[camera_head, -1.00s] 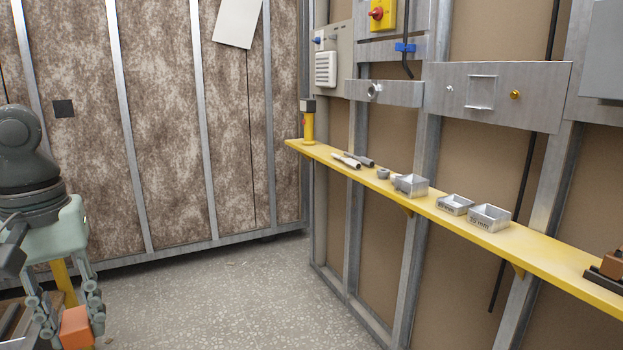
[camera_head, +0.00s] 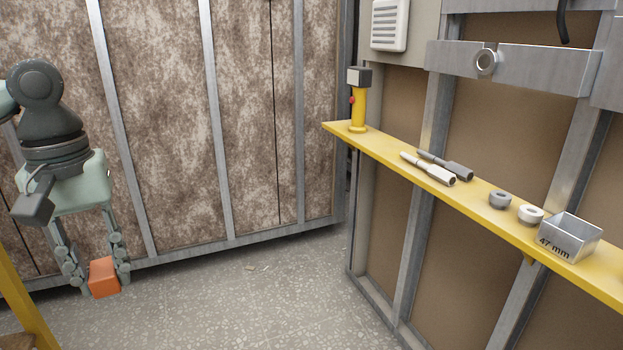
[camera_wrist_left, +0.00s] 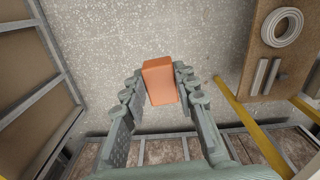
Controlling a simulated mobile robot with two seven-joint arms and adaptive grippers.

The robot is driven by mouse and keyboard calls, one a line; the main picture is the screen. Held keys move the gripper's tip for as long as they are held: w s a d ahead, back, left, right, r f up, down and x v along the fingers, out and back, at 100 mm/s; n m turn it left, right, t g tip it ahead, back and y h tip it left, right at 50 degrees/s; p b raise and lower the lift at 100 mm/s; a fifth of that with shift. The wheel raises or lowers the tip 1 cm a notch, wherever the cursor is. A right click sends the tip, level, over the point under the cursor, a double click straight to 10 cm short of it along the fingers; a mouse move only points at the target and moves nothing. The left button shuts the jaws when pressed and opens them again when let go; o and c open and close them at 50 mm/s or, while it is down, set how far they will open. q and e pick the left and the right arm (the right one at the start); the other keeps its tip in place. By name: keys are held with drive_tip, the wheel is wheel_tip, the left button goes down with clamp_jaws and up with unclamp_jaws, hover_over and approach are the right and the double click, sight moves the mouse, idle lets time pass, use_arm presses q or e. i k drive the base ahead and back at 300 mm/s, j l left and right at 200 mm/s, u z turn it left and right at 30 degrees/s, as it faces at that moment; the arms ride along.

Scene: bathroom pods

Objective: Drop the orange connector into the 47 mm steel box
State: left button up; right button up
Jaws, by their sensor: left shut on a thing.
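The orange connector (camera_head: 103,277) is a small block held between the fingertips of my left gripper (camera_head: 98,281), at the left of the head view. My left gripper is shut on it, and it hangs above the floor. In the left wrist view the connector (camera_wrist_left: 160,81) sits between the two fingers (camera_wrist_left: 162,92). The steel box marked 47 mm (camera_head: 570,238) is open-topped and stands on the yellow shelf at the right, well apart from my gripper. My right gripper is not in view.
The yellow shelf (camera_head: 470,213) runs along the stud wall. On it are two rod-shaped tools (camera_head: 428,168), a grey ring (camera_head: 500,200), a white ring (camera_head: 531,214) and a yellow post device (camera_head: 358,100).

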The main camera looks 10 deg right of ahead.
sight(562, 244)
drive_tip(key=i+j+z, duration=0.1)
drive_tip(key=i+z, duration=0.2)
drive_tip(key=i, duration=0.2)
drive_tip(key=i+j+z, duration=0.3)
drive_tip(key=i, duration=0.25)
drive_tip(key=l+z, duration=0.1)
drive_tip(key=z, duration=1.5)
